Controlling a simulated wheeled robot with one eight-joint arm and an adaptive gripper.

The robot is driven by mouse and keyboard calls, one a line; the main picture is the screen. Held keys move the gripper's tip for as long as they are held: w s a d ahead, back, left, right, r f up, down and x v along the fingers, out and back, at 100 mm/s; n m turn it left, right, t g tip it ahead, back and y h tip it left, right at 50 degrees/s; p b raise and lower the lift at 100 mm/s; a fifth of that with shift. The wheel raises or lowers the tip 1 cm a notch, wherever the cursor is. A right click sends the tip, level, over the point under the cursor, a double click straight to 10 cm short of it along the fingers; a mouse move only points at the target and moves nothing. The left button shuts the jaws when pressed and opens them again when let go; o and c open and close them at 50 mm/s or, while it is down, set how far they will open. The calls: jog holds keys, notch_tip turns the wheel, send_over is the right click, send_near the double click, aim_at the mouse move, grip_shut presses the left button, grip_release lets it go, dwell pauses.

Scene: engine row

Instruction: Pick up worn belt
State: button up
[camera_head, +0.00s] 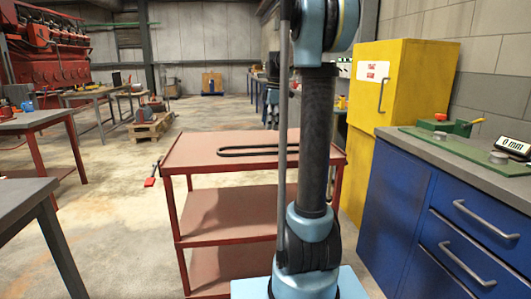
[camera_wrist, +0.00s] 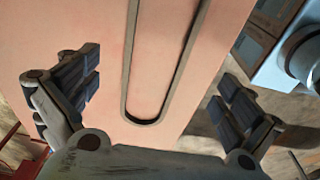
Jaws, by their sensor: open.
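The worn belt (camera_head: 232,152) is a long, thin dark loop lying flat on the top shelf of a red cart (camera_head: 195,160). In the head view my arm hides part of the cart's top near the belt's right end. In the wrist view the belt (camera_wrist: 132,60) runs up and down the picture, with its rounded end near the middle. My gripper (camera_wrist: 155,90) is open and empty above the cart top, its two fingers apart on either side of the belt's end. The fingers do not touch the belt. My gripper does not show in the head view.
A blue drawer bench (camera_head: 400,200) and a yellow cabinet (camera_head: 400,85) stand to the right of the cart. Grey-topped tables (camera_head: 25,122) stand at the left. A pallet with parts (camera_head: 150,125) sits on the floor behind. The cart top around the belt is clear.

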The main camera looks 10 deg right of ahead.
jog(key=shift+w+a+f, duration=0.1)
jog(key=shift+a+f, duration=0.1)
jog(key=shift+f, duration=1.35)
jog(key=shift+a+f, duration=0.2)
jog(key=shift+f, duration=1.3)
jog(key=shift+w+a+f, duration=0.1)
jog(key=shift+a+f, duration=0.1)
jog(key=shift+f, duration=1.35)
jog(key=c, duration=1)
